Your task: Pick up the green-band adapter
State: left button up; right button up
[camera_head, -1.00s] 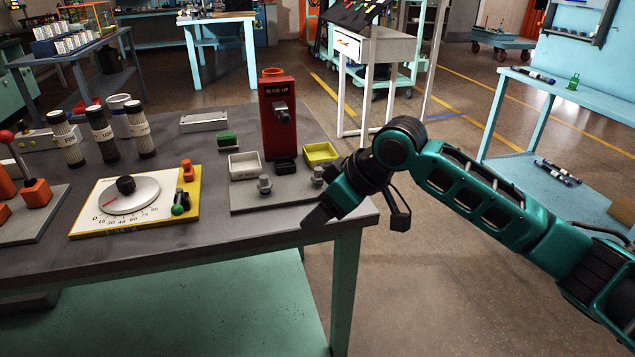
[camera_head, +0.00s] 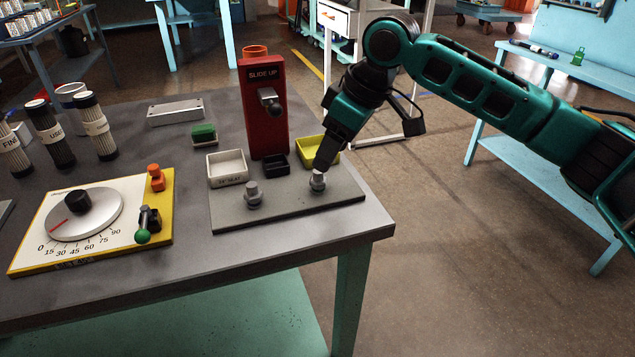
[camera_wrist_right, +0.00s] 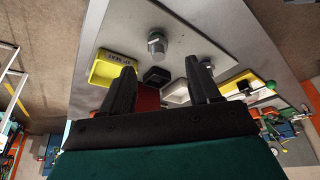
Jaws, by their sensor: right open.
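Two grey fittings stand upright on the grey plate (camera_head: 285,215) at the table's front right: a left fitting (camera_head: 253,196) and a right fitting (camera_head: 317,183). I cannot make out a green band on either. My right gripper (camera_head: 322,168) points down just above and behind the right fitting, and its finger partly overlaps it in the head view. In the right wrist view my right gripper (camera_wrist_right: 160,66) is open and empty, with a grey fitting (camera_wrist_right: 157,44) beyond the gap between its fingertips. My left gripper is not in view.
Behind the plate stand a white tray (camera_head: 227,180), a black tray (camera_head: 276,170), a yellow tray (camera_head: 333,145) and a red "slide up" unit (camera_head: 262,115). A dial panel (camera_head: 160,230) is at left.

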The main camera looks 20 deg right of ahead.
aim_at(319, 173)
jog(key=b+x, duration=0.1)
jog(key=x, duration=0.6)
jog(key=shift+w+f, duration=0.15)
jog(key=shift+w, duration=0.05)
grip_shut()
dwell(0.4)
